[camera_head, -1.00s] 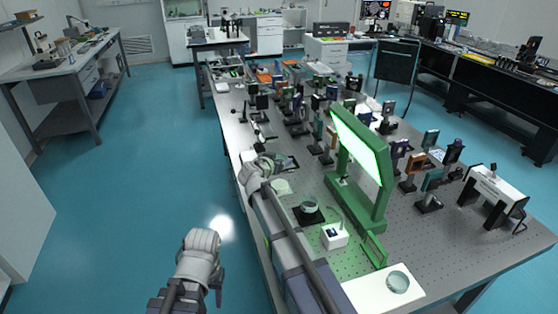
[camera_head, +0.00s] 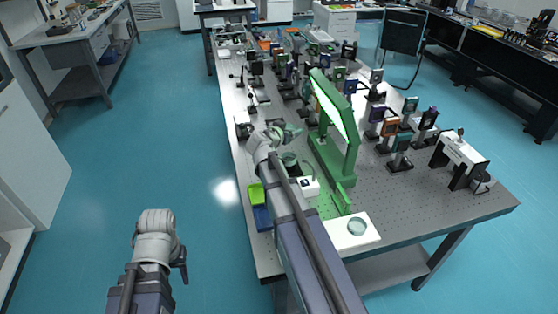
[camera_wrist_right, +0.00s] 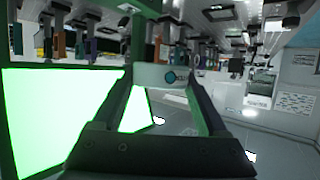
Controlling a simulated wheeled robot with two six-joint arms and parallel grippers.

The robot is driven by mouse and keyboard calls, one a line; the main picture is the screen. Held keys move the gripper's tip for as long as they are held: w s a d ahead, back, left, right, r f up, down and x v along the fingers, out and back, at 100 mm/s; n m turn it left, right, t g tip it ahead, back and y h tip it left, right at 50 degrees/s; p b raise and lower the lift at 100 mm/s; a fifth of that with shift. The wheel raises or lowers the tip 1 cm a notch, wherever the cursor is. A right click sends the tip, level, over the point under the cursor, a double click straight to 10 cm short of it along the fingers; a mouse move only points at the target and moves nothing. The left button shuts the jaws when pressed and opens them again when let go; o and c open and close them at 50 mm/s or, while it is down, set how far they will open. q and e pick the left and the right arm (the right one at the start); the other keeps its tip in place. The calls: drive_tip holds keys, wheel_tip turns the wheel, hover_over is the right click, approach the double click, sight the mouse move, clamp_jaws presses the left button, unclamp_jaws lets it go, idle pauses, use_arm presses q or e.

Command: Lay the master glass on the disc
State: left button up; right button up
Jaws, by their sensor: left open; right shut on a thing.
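My right gripper (camera_head: 290,133) is over the near part of the table, beside the green lamp frame. It is shut on a pale, clear piece with a small teal mark, which I take as the master glass (camera_wrist_right: 168,76); in the wrist view it sits between the fingertips. A round disc (camera_head: 290,159) lies just below the gripper on a dark stand, partly hidden by my arm. The master glass appears apart from it; the exact gap cannot be told. My left gripper (camera_head: 158,220) hangs over the floor left of the table, open and empty.
The green lamp frame (camera_head: 335,165) with its lit panel stands right of the gripper. A white box (camera_head: 308,186) and a white pad (camera_head: 340,240) bearing a glass round (camera_head: 357,227) are nearer. Lime and blue bins (camera_head: 257,194) line the left edge. Several optic mounts stand behind.

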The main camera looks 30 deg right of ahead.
sight(288, 157)
drive_tip(key=shift+f, duration=0.2)
wheel_tip(288, 157, down, 10)
drive_tip(key=b, duration=1)
drive_tip(key=shift+r, duration=0.15)
drive_tip(key=shift+f, duration=0.2)
drive_tip(key=o, duration=1.5)
drive_tip(key=shift+c, duration=0.2)
drive_tip(key=shift+r, duration=0.15)
